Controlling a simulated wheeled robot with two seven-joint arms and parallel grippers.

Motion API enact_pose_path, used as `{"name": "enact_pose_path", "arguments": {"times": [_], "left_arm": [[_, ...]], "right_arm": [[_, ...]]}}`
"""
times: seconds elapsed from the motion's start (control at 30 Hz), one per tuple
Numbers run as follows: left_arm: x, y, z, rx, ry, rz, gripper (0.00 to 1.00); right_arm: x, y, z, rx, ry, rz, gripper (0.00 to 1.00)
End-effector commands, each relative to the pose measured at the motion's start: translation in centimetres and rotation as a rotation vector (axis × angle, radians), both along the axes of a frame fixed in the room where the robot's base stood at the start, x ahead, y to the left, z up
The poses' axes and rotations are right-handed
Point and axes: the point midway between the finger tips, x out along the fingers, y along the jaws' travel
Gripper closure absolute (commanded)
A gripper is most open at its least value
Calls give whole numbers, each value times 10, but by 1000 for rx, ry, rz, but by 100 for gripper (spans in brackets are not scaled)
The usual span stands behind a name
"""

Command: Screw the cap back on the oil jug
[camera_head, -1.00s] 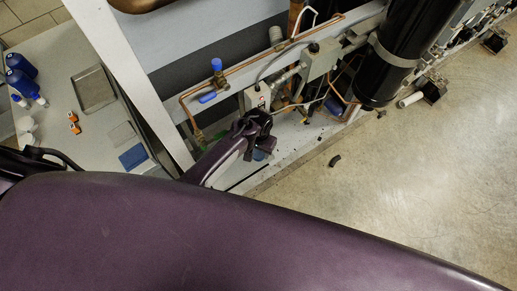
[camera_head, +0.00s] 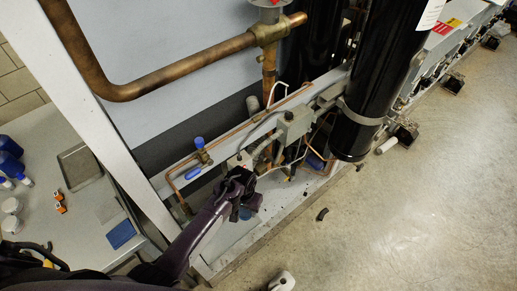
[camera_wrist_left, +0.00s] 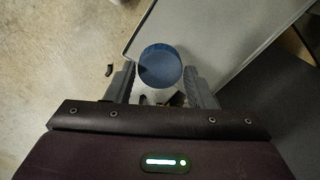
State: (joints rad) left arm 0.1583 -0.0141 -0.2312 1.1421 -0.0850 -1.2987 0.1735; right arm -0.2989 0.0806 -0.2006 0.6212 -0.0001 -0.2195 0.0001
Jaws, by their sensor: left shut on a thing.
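My left gripper (camera_head: 241,190) is over the lower frame of the rack, beside the pipes. It is shut on a round blue piece that looks like the cap (camera_head: 247,212). In the left wrist view the blue disc (camera_wrist_left: 160,66) sits between the two fingertips (camera_wrist_left: 161,84). Blue jugs (camera_head: 9,148) stand at the left edge, on the grey bench; I cannot tell which is the oil jug, and no open neck is clear.
The grey bench (camera_head: 75,232) also holds a metal tray (camera_head: 80,166), orange pieces (camera_head: 60,202) and a blue pad (camera_head: 121,234). A white rack post stands between bench and gripper. Copper pipes, a blue-handled valve (camera_head: 201,152) and a black cylinder (camera_head: 370,95) are close by. The floor at right is mostly clear.

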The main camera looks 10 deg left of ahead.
Motion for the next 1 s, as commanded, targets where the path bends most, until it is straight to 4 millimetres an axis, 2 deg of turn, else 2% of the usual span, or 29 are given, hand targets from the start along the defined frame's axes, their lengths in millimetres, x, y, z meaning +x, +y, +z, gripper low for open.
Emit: {"name": "enact_pose_path", "arguments": {"times": [0.27, 0.47, 0.57, 0.8, 0.83, 0.87, 1.0], "left_arm": [[0, 0, -5, 0, 1, 0, 70], [0, 0, -25, 0, 1, 0, 70], [0, 0, -44, 1, 0, 0, 70], [0, 0, -67, 0, -1, 0, 70], [1, 0, -51, 0, -3, 0, 70], [1, 0, -44, 0, -2, 0, 70], [0, 0, -29, 0, -1, -1, 70]], "right_arm": [[-1, 0, -1, 0, 2, 0, 24], [-2, 0, -6, -1, 3, 0, 24], [-2, 0, -19, 0, 4, -1, 24], [-2, 0, -43, 0, 4, -1, 24], [-3, 0, -30, 0, 5, -1, 24], [-3, 0, -24, 0, 6, -1, 24], [-3, 1, -13, 0, 5, -1, 24]]}}
